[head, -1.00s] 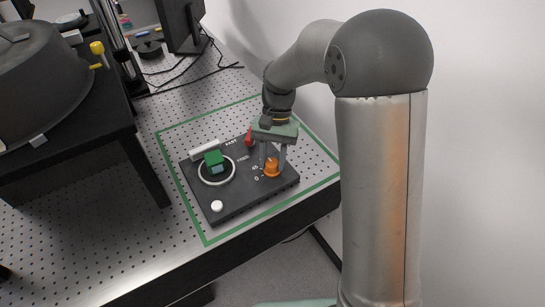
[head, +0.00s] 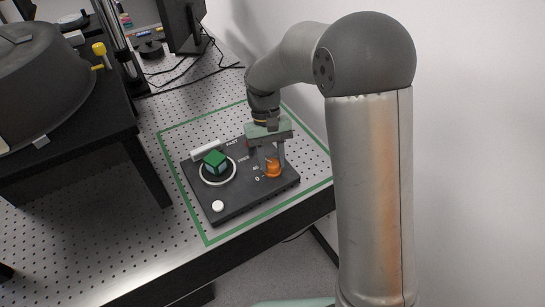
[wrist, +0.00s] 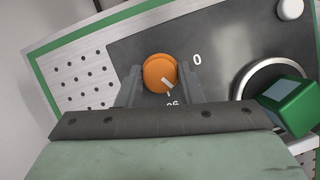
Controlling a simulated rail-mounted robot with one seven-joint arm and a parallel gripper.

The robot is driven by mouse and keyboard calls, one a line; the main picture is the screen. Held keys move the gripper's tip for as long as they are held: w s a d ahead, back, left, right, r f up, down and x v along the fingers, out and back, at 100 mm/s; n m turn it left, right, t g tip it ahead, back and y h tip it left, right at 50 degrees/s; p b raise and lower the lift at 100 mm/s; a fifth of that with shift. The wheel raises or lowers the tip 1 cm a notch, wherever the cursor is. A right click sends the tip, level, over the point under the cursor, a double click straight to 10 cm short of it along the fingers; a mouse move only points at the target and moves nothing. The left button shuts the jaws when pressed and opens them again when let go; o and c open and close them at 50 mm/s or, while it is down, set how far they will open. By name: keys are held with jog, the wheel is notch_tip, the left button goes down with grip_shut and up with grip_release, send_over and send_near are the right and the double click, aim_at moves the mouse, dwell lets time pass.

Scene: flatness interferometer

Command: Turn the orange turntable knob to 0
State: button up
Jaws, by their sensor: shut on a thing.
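The orange knob (head: 273,168) stands on the right part of a dark control panel (head: 235,205). In the wrist view the orange knob (wrist: 157,70) sits between my two fingers, and its white pointer line aims down and right, between the printed 0 (wrist: 197,59) and a second, partly hidden number (wrist: 172,104). My gripper (head: 271,158) comes down over the knob from above and is shut on it; it also shows in the wrist view (wrist: 159,80). A green cube (head: 215,160) with a pale blue face sits inside the white turntable ring (head: 204,181).
A white button (head: 218,206) is at the panel's front left and a white bar (head: 205,149) at its back edge. A green outline (head: 180,205) surrounds the panel on the perforated table. A black stand (head: 150,165) with a dark dome (head: 40,75) is at left.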

jog(key=n+h, duration=0.1)
jog(key=n, duration=0.1)
jog(key=n+t, duration=0.1)
jog(key=n, duration=0.2)
jog(key=shift+a+n+h, duration=0.15)
jog(key=shift+n+h, duration=0.15)
jog(key=shift+h, duration=0.1)
jog(key=n+t, duration=0.1)
jog(key=n, duration=0.2)
jog(key=n+t+h, duration=0.1)
jog(key=n, duration=0.2)
jog(key=shift+s+a, duration=0.1)
jog(key=shift+s, duration=0.05)
jog(key=shift+n, duration=0.3)
jog(key=o, duration=1)
jog(key=shift+c, duration=0.2)
jog(key=b+v, duration=0.1)
jog(key=v, duration=1.6)
jog(key=shift+s+a+r, duration=0.15)
jog(key=shift+s+a, duration=0.1)
jog(key=shift+a, duration=0.05)
